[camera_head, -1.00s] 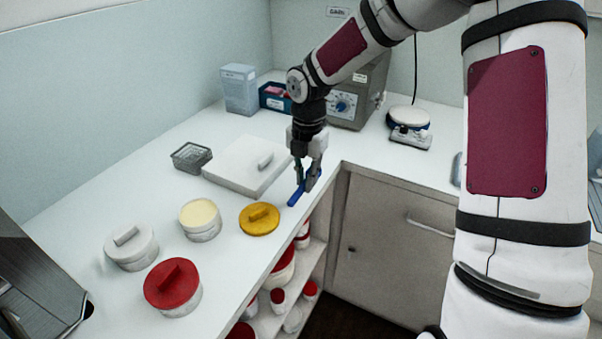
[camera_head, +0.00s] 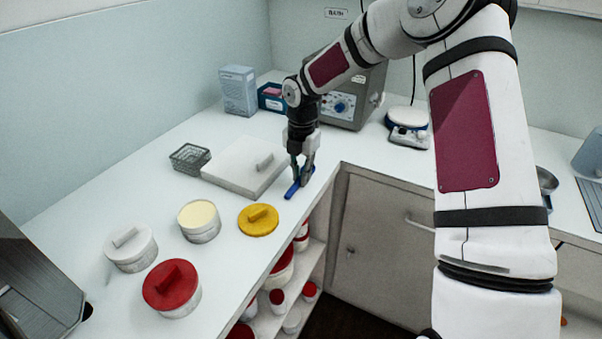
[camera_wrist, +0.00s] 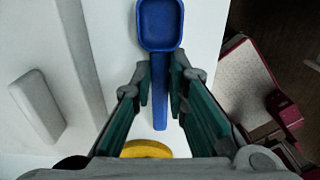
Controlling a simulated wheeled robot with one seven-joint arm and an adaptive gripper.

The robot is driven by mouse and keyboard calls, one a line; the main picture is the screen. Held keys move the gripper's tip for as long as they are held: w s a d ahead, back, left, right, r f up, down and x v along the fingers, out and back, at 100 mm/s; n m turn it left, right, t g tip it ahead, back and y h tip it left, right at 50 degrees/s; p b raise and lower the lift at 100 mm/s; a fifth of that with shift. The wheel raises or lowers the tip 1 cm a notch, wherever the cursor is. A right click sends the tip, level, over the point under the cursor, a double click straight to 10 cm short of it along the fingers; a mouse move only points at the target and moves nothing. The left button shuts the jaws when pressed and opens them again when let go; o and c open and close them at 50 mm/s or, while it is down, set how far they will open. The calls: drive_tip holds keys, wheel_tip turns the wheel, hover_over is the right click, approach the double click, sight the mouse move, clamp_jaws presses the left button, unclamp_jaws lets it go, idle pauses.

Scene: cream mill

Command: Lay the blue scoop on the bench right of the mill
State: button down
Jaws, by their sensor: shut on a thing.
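The blue scoop (camera_head: 291,190) is low over the white bench (camera_head: 222,225), near its front edge by the inner corner. I cannot tell if it touches the bench. My gripper (camera_head: 302,178) points down and is shut on the scoop's handle. In the wrist view the scoop's bowl (camera_wrist: 160,24) shows at the top, and the handle runs between the gripper's fingers (camera_wrist: 161,88). A grey metal machine (camera_head: 35,275) is cut off at the lower left, and a grey box with a blue dial (camera_head: 341,106) stands at the back. I cannot tell which is the mill.
A white slab with a handle (camera_head: 240,165) lies just left of my gripper. A yellow lid (camera_head: 258,220), a cream-filled jar (camera_head: 199,221), a white-lidded jar (camera_head: 131,248) and a red-lidded jar (camera_head: 171,287) stand nearer. A wire basket (camera_head: 190,157) and scale (camera_head: 408,126) stand farther back.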

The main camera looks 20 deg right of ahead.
drive_tip(key=c, duration=1.6)
unclamp_jaws()
drive_tip(key=shift+f, duration=0.15)
